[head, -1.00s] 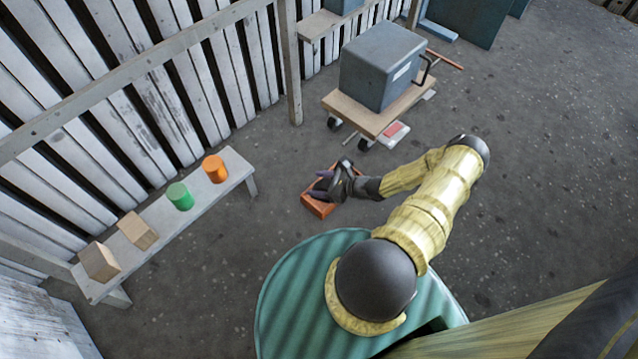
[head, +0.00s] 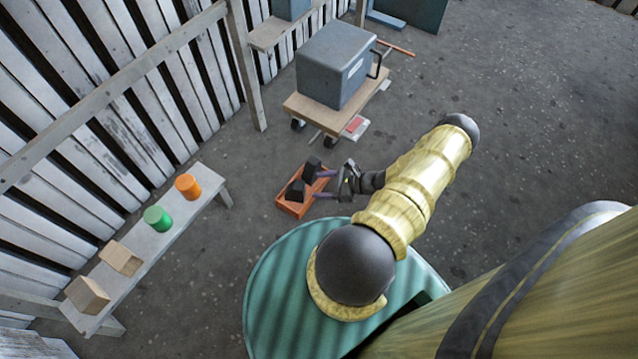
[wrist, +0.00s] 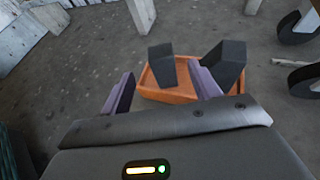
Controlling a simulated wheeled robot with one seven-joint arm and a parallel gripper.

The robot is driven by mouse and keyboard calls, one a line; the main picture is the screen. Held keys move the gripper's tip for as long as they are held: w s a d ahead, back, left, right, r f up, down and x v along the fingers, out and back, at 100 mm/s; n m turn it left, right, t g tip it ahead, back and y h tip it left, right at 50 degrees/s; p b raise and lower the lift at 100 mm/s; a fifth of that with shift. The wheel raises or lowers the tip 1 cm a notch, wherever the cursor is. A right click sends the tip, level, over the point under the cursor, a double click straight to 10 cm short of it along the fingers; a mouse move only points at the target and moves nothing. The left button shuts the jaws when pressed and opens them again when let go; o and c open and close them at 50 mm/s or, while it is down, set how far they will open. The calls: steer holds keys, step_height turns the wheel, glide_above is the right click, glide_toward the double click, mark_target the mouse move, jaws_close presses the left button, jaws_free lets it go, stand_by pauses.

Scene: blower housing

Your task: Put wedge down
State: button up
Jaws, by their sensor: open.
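Two dark wedge-shaped blocks stand at an orange tray on the floor, one at its near-left part (head: 295,191) and one at its far end (head: 311,167). In the wrist view the left wedge (wrist: 161,66) rises from inside the tray (wrist: 172,97), and the right wedge (wrist: 226,62) leans at the right side; its base is partly hidden by a finger. The tray also shows in the head view (head: 291,209). My gripper (head: 320,184) is open and empty at the tray's right side, its purple fingers spread and pointing toward the wedges.
A bench (head: 179,229) on the left holds an orange cylinder (head: 188,187), a green cylinder (head: 157,218) and two wooden blocks. A cart (head: 353,117) with a grey box (head: 335,65) stands behind the tray. Floor to the right is clear.

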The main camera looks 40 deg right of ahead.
steer(key=shift+r, duration=0.1)
stand_by(0.3)
steer(key=s+a+r+n+g+h, duration=0.1)
steer(key=a+r+n+g+h, duration=0.1)
steer(key=a+r+n, duration=0.4)
steer(key=s+a+r+n+g+h, duration=0.2)
steer(key=a+r+n, duration=0.5)
steer(key=r+n, duration=0.5)
steer(key=s+a+r+n+g+h, duration=0.1)
steer(key=a+r+n+g+h, duration=0.2)
steer(key=r+n, duration=0.6)
steer(key=a+r+h, duration=0.2)
steer(key=a+r, duration=0.1)
steer(key=r, duration=0.9)
steer(key=shift+s+a+r+g, duration=0.15)
steer(key=shift+a+r+g, duration=0.15)
steer(key=shift+d, duration=0.1)
